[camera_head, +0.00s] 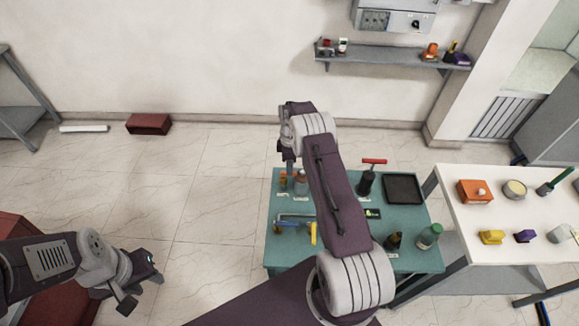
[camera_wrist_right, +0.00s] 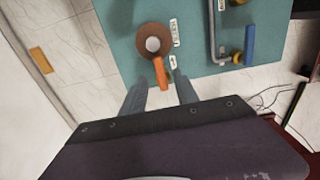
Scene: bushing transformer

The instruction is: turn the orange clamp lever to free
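The orange clamp lever (camera_wrist_right: 164,78) sticks out from a round brown part with a grey knob (camera_wrist_right: 152,44), on the teal table in the right wrist view. My right gripper (camera_wrist_right: 162,82) is open, and the lever's free end appears between its two fingertips. I cannot tell whether either finger touches it. In the head view my right gripper (camera_head: 289,158) is over the table's far left corner, and my arm hides part of the table. The clamp area is small there. My left gripper (camera_head: 140,288) is at lower left, away from the table, with its fingers apart and empty.
A white table (camera_head: 460,215) stands at right. Floor at left is open.

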